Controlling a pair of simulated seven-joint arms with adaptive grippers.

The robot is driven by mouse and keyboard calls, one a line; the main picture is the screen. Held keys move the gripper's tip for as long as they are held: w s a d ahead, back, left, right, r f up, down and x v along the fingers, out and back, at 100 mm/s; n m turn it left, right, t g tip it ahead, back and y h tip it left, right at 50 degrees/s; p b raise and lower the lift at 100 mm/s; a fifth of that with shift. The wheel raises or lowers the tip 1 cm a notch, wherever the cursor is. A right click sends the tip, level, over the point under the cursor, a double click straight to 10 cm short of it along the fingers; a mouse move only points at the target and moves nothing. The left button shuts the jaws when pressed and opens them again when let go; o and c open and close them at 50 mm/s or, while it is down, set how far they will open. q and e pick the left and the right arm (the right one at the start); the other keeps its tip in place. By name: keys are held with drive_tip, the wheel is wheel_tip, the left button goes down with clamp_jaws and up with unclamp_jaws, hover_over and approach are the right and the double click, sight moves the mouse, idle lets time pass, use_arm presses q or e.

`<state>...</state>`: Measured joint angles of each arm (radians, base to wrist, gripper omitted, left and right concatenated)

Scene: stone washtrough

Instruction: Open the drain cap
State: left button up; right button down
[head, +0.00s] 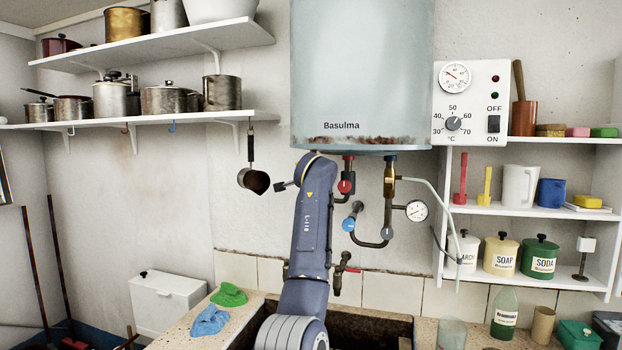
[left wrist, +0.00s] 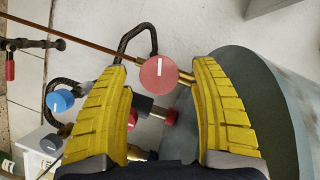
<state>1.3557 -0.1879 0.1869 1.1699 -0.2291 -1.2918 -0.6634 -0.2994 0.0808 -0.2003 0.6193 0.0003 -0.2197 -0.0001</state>
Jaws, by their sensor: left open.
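My left gripper (left wrist: 165,70) is open in the left wrist view, with a yellow ribbed finger on each side. A round red knob (left wrist: 158,73) with a white mark shows between the fingers near their tips; I see no grip on it. A smaller red cap-like end (left wrist: 171,117) shows lower between the fingers. No part is labelled as a drain cap, so I cannot tell which it is. In the head view my left arm rises before the wall, and its fingers are hidden. My right gripper is out of view.
The grey boiler (head: 361,70) hangs above the pipes and fills the right of the wrist view (left wrist: 262,100). A control panel (head: 471,103) is at right.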

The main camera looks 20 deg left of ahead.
use_arm(q)
drive_tip(key=v, duration=1)
